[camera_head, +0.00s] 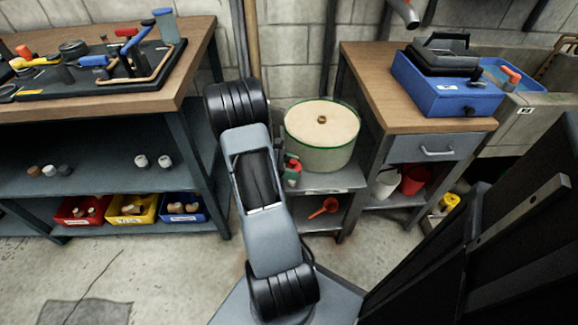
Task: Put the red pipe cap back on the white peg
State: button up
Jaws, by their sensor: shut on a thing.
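My gripper is not in view; only the lower links of my arm show in the middle of the picture. I cannot make out the white peg for certain. Several small red parts show, and I cannot tell whether any of them is the red pipe cap. A red-orange piece (511,74) stands by a blue tray at the right. A red part (24,52) and a red-orange lever (126,32) are on the black board (60,94) on the left bench. My arm hides part of the middle.
A wooden-topped bench (195,50) stands left, with red, yellow and blue bins (181,217) below. A round cream-topped tank (340,128) sits on a low stand. A blue case (440,98) is on the right bench. A large dark panel (500,250) blocks the lower right.

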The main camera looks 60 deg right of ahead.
aim_at(291, 181)
jog(key=shift+f+b, duration=2.3)
jog(key=shift+f, duration=0.35)
jog(key=shift+w+r+p, duration=0.1)
jog(key=shift+w+p, duration=0.05)
jog(key=shift+p, duration=0.35)
jog(key=shift+f+b, duration=0.3)
jog(key=shift+f, duration=0.35)
jog(key=o, duration=0.7)
jog(key=shift+p+v, duration=0.5)
jog(key=shift+v, duration=0.55)
jog(key=p+v, duration=0.3)
jog(key=v, duration=0.6)
jog(key=shift+a, duration=0.1)
